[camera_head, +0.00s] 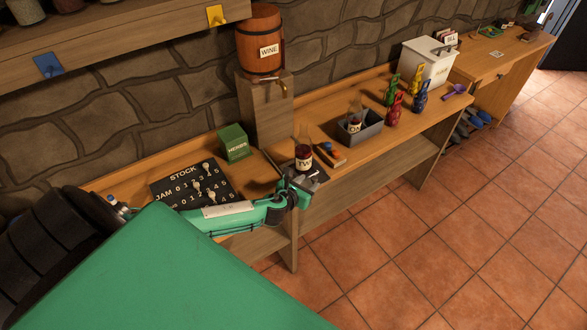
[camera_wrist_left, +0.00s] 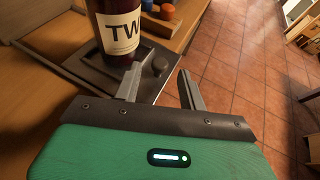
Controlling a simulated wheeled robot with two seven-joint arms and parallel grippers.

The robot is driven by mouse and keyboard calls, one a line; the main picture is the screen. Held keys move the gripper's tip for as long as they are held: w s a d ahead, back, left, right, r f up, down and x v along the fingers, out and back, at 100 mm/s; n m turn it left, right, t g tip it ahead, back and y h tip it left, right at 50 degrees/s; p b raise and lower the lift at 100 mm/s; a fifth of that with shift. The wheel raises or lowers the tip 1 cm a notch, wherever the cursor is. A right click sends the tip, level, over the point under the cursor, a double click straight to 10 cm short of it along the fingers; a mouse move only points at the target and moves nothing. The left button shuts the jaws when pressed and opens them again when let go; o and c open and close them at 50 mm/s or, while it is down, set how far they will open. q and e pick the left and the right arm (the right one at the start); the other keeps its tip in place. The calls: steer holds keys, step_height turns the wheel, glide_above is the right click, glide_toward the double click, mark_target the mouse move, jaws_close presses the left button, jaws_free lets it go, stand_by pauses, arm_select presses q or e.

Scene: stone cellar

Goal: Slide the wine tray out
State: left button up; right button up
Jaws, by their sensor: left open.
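The wine tray, a flat dark grey plate (camera_wrist_left: 90,69), lies at the bench's front edge; a little of it shows in the head view (camera_head: 320,175). A dark red bottle or jar with a white label (camera_wrist_left: 117,28) stands upright on it, also in the head view (camera_head: 304,158). In the head view the gripper (camera_head: 297,188) partly hides the tray. My right gripper is not in view.
A wine barrel with a tap (camera_head: 260,42) stands on a wooden post behind the tray. A stock board (camera_head: 187,187) and green box (camera_head: 233,143) are left. A grey bin (camera_head: 360,130) and coloured figures (camera_head: 393,108) are right. The tiled floor in front is clear.

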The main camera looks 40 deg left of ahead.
arm_select(q)
steer(key=b+v, duration=0.1)
steer(key=v, duration=0.9)
steer(key=shift+s+r+b, duration=0.2)
steer(key=shift+s+b, duration=0.05)
steer(key=shift+b, duration=0.05)
